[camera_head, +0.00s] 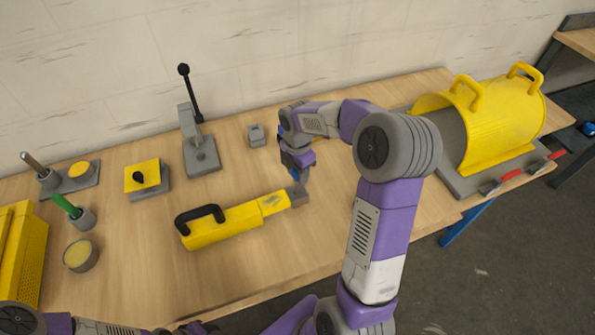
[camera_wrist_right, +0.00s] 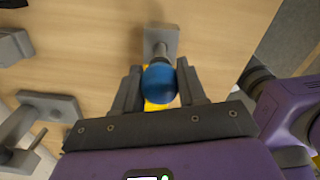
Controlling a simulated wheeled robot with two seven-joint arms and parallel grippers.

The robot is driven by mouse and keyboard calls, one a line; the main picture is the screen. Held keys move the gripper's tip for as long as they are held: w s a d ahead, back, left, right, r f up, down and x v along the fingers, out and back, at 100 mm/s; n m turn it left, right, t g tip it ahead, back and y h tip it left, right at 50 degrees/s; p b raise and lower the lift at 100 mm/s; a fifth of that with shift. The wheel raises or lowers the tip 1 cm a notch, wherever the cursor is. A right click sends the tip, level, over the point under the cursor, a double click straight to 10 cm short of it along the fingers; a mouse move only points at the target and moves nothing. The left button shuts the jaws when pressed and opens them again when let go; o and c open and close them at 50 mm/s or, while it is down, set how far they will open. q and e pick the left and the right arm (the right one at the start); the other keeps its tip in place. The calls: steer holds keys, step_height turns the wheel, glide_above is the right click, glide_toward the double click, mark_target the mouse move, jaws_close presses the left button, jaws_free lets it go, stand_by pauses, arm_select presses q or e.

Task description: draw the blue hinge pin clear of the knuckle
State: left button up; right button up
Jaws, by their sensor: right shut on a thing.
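The hinge pin's round blue head (camera_wrist_right: 159,82) sits between my right gripper's two fingers (camera_wrist_right: 160,90) in the right wrist view. A grey stem shows beyond the head, running towards a grey block (camera_wrist_right: 167,38), which looks like the knuckle. I cannot tell whether the stem is still inside it. In the head view my right gripper (camera_head: 303,178) points down just above the grey end block (camera_head: 298,195) of a yellow case (camera_head: 228,224) with a black handle. The pin is mostly hidden there.
A grey lever stand (camera_head: 202,155), a small grey block (camera_head: 256,135) and a yellow-topped box (camera_head: 147,176) stand behind and left. A green-handled piece (camera_head: 67,207) and a round cup (camera_head: 80,255) are further left. A large yellow cover (camera_head: 500,120) fills the right end.

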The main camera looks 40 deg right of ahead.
steer(key=shift+r+p, duration=2.6)
steer(key=shift+r, duration=0.5)
steer(key=shift+a, duration=0.15)
